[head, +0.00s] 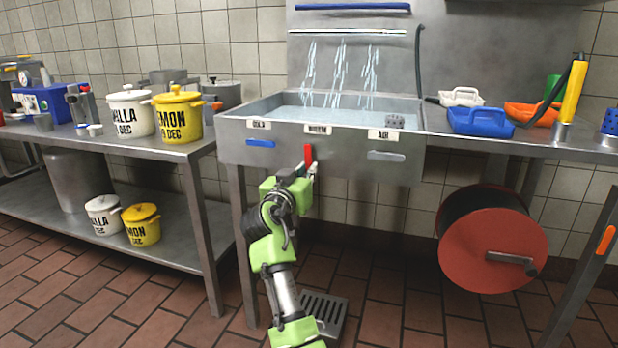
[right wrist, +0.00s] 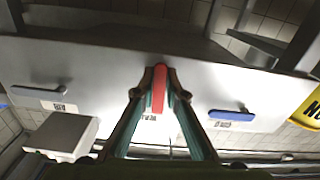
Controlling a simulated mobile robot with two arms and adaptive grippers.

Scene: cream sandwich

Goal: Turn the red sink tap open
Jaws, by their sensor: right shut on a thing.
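The red tap handle (head: 308,154) stands upright on the front panel of the metal sink (head: 340,165), between a blue handle (head: 260,143) and a grey handle (head: 386,156) that both lie level. My right gripper (head: 309,173) reaches up to the red handle from below. In the right wrist view, the two fingers (right wrist: 160,85) are closed on both sides of the red handle (right wrist: 158,90). Several streams of water (head: 340,65) fall from the bar above into the basin. My left gripper does not show.
A counter at the left holds a white pot (head: 130,112) and a yellow pot (head: 178,113). Right of the sink are a blue scoop (head: 480,122) and a yellow-handled tool (head: 572,92). A red hose reel (head: 490,238) hangs below. A floor drain (head: 325,310) lies under the sink.

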